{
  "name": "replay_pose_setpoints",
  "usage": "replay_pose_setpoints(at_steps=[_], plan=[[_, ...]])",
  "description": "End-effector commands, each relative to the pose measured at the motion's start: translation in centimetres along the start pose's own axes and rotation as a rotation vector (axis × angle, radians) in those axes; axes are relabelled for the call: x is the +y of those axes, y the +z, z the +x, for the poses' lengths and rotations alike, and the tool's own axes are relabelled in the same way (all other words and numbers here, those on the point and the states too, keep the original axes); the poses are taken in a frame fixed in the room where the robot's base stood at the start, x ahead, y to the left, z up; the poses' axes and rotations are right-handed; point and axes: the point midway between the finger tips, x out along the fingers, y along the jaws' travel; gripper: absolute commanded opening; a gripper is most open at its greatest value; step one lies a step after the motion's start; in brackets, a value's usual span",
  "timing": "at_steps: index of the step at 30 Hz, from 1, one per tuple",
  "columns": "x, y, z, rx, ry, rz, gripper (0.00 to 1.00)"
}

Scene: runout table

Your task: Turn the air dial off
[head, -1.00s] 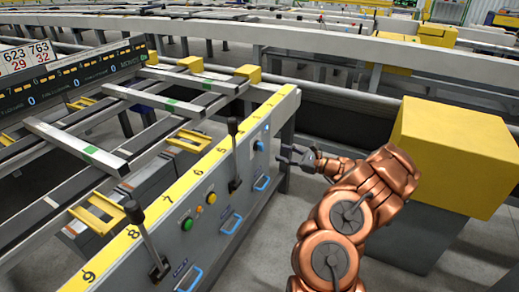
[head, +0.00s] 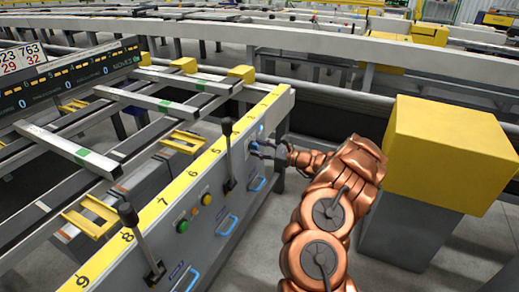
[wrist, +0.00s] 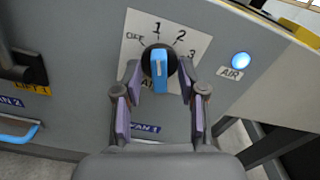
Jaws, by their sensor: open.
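The dial (wrist: 158,66) has a blue grip bar on a round black base. It sits on a white plate (wrist: 135,42) marked OFF, 1, 2 and 3. The bar stands nearly upright in the wrist view, its upper end towards the 1. A label just below the dial is partly hidden. My gripper (wrist: 160,82) is open, with one finger on each side of the dial; I cannot tell whether they touch it. In the head view my gripper (head: 256,149) is at the panel's face and largely hides the dial.
A lit blue lamp (wrist: 241,60) over an AIR label is right of the dial. A black lever (head: 229,150) stands left of it. Blue handles (head: 257,183) project from the panel lower down. A yellow-topped block (head: 450,150) stands right of my arm.

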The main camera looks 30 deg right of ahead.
Motion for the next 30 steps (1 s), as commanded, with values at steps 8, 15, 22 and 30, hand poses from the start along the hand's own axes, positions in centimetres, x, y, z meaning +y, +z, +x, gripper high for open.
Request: replay_pose_setpoints(at_steps=[8, 15, 22, 30], plan=[[0.02, 0.0, -0.01, 0.0, 0.001, 0.0, 0.17], [0.02, -0.01, -0.02, 0.0, 0.001, 0.0, 0.0], [0.04, -0.04, -0.01, 0.0, 0.001, -0.004, 0.0], [0.12, -0.3, 0.02, -0.001, 0.0, -0.088, 0.0]])
